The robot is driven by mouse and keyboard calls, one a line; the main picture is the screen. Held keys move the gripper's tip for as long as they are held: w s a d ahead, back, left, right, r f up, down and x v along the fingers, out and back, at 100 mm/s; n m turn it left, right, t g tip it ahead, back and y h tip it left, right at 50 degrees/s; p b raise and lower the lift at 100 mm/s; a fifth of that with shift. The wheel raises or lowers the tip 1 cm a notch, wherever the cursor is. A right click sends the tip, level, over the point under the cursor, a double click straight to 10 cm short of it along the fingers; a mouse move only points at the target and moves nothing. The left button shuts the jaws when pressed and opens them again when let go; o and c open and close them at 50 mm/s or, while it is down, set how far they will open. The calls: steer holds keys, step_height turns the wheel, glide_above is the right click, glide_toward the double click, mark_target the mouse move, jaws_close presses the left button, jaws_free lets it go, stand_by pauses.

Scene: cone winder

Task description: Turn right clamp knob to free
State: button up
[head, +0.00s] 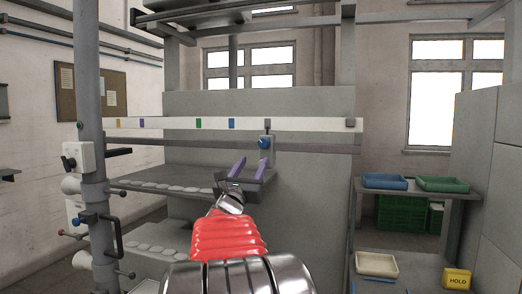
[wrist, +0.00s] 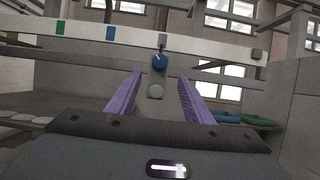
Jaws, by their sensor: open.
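A blue clamp knob (head: 264,143) sits on a small grey block at the rail, just beyond my fingertips in the head view. In the wrist view the blue knob (wrist: 160,62) shows near the top centre, with a thin pale mark towards its upper left. My gripper (head: 251,165) has two purple fingers spread apart with nothing between them. In the wrist view the open fingers (wrist: 160,82) point towards the knob, which appears between and slightly above their tips. I see no contact with the knob.
A white rail (head: 180,124) with coloured marks runs across the machine. A grey shelf (head: 150,175) with pale discs lies left of my gripper. A grey pipe post (head: 88,120) stands at left. Blue (head: 385,181) and green (head: 442,184) trays sit at right.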

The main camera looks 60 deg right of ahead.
mark_target(263, 146)
steer(key=x, duration=1)
steer(key=shift+c, duration=0.5)
